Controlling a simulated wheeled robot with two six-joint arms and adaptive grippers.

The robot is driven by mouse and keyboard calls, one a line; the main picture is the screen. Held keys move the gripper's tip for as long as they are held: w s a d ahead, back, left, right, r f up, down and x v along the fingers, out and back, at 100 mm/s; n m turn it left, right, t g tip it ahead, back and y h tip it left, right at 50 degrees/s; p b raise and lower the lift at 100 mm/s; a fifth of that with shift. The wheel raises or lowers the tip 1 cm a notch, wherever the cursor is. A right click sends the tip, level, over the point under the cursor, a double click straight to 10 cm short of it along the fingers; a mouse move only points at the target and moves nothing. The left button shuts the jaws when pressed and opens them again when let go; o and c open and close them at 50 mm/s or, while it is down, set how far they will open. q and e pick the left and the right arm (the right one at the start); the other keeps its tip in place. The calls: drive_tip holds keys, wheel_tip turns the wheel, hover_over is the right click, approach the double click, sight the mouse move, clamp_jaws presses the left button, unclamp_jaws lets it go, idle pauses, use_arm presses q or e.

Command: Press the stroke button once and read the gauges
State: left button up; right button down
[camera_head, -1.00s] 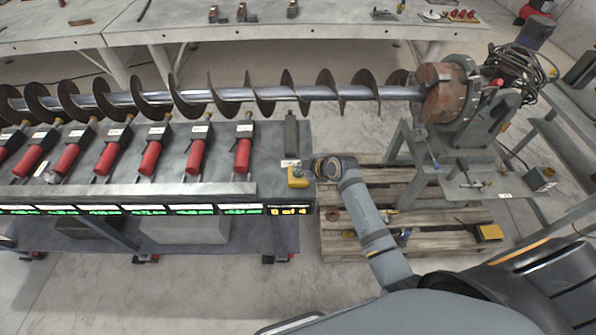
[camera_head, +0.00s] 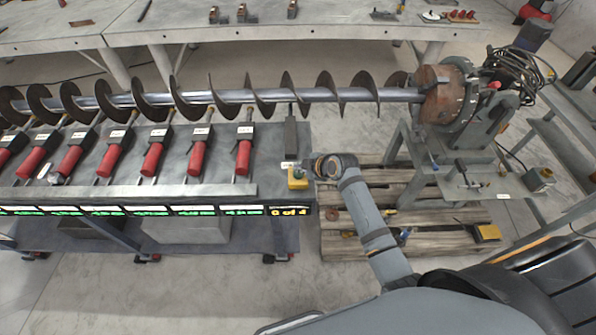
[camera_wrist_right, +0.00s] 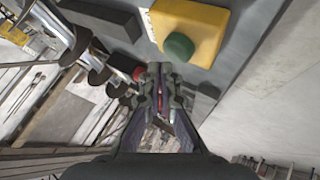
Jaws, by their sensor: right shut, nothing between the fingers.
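The stroke button is a green dome (camera_wrist_right: 179,47) on a yellow box (camera_wrist_right: 205,25), seen close up in the right wrist view. In the head view the yellow box (camera_head: 298,180) sits at the right end of the grey bench. My right gripper (camera_head: 311,169) is beside the box, its fingers mostly hidden by the wrist. In the right wrist view its fingertips (camera_wrist_right: 161,75) are shut and empty, pointing just below the button; contact is not visible. The gauges (camera_head: 128,211) are a row of green displays along the bench front, ending in a yellow one (camera_head: 290,211); digits are too small to read.
A long auger (camera_head: 230,96) runs behind the bench into a rusty chuck (camera_head: 441,95). Several red-handled cylinders (camera_head: 243,157) line the bench. A dark upright block (camera_head: 291,135) stands behind the button box. A wooden pallet (camera_head: 440,236) lies on the floor at right.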

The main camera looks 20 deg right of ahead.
sight(300, 174)
wheel_tip(300, 174, up, 5)
drive_tip(key=p, duration=0.4)
drive_tip(key=shift+r+p, duration=0.1)
drive_tip(key=shift+p, duration=0.25)
